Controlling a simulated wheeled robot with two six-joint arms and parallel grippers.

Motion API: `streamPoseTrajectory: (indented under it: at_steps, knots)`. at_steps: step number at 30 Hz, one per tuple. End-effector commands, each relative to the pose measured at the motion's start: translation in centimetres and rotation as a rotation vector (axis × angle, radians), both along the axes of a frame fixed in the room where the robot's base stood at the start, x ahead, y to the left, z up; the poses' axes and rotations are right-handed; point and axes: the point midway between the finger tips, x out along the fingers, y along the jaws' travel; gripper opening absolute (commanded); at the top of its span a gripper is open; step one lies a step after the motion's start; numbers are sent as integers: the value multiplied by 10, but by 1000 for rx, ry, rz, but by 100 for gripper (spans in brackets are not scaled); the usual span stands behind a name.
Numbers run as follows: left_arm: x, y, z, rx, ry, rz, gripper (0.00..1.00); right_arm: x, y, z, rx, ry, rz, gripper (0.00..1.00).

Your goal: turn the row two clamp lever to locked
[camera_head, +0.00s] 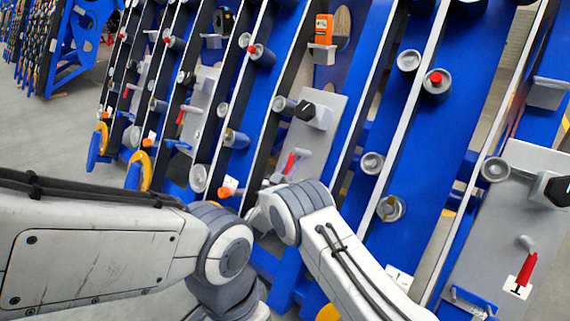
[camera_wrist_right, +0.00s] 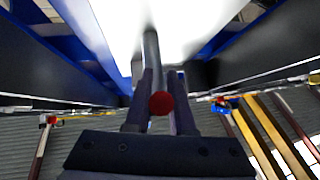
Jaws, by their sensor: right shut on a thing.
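The clamp lever (camera_wrist_right: 152,48) shows in the right wrist view as a grey rod with a round red end. It runs from a bright pale plate down between the fingers of my right gripper (camera_wrist_right: 163,85). The gripper is shut on this lever, with one finger on each side of it. In the head view my right arm reaches to the frame from the lower right, and its fingers cannot be made out. A red-handled lever (camera_head: 290,163) on a grey plate (camera_head: 328,104) shows just above my right wrist. My left arm comes in from the left, and its gripper is not visible.
Blue sloping panels (camera_head: 405,130) with grey rollers, red knobs and pale rails fill the head view. Another red lever (camera_head: 526,269) sits on a grey plate at the lower right. An orange device (camera_head: 324,29) is at the top. Grey floor (camera_head: 55,125) is open at the left.

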Motion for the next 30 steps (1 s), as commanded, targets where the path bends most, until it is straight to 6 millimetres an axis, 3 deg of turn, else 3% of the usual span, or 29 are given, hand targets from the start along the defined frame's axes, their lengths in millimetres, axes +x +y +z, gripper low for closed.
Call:
streamPoseTrajectory:
  at_steps: [9,10,12,23,30]
  knots:
    - [0,0,0,0,0,0,50,0,0,-1,0,3,2,0]
    - [0,0,0,0,0,0,50,0,0,-1,0,3,2,30]
    - [0,0,0,0,0,0,50,0,0,-1,0,2,1,52]
    - [0,0,2,0,0,0,50,-2,1,-1,0,2,1,52]
    - [0,0,18,0,0,0,50,-34,19,-10,-3,6,4,52]
